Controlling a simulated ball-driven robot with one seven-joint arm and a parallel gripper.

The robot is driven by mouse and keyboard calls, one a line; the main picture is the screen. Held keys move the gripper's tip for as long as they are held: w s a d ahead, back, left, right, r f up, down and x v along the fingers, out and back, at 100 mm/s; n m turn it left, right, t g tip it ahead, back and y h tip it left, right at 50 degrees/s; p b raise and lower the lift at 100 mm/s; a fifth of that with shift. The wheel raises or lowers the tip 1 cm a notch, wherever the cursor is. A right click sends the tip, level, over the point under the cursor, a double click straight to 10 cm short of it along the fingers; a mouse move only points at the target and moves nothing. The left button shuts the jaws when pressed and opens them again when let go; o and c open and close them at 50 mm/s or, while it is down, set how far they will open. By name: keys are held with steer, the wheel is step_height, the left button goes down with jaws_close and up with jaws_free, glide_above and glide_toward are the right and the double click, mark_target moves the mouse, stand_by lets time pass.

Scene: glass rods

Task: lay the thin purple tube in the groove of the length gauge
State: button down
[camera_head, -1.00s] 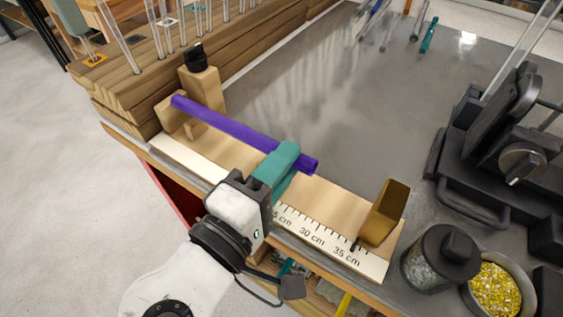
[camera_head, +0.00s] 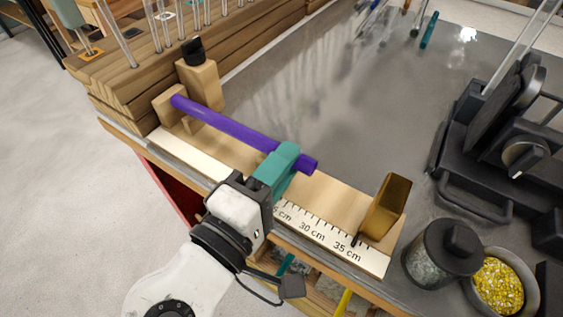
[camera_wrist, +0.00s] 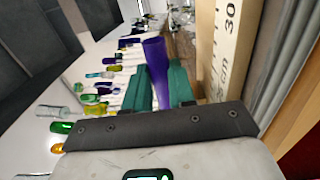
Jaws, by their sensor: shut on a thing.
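The purple tube (camera_head: 228,129) is held near its right end by my gripper (camera_head: 281,166), whose teal fingers are shut on it. It runs along the wooden length gauge (camera_head: 330,196), its left end near the gauge's wooden end block (camera_head: 168,104). I cannot tell whether it touches the groove or hangs just above it. In the wrist view the tube (camera_wrist: 156,70) stands out between the teal fingers (camera_wrist: 158,88), beside the gauge's printed scale (camera_wrist: 228,45). A brass-coloured block (camera_head: 385,208) sits at the gauge's right end.
A wooden rack (camera_head: 130,75) with upright glass rods stands at the back left. A black device (camera_head: 500,150), a lidded jar (camera_head: 442,253) and a bowl of yellow bits (camera_head: 498,284) stand on the right. The grey bench top (camera_head: 320,100) behind the gauge is mostly clear.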

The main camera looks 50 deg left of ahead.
steer(key=shift+f, duration=0.4)
steer(key=c, duration=0.9)
jaws_free()
steer(key=shift+o, duration=0.2)
steer(key=b+v, duration=0.1)
steer(key=v, duration=0.9)
steer(key=shift+s, duration=0.4)
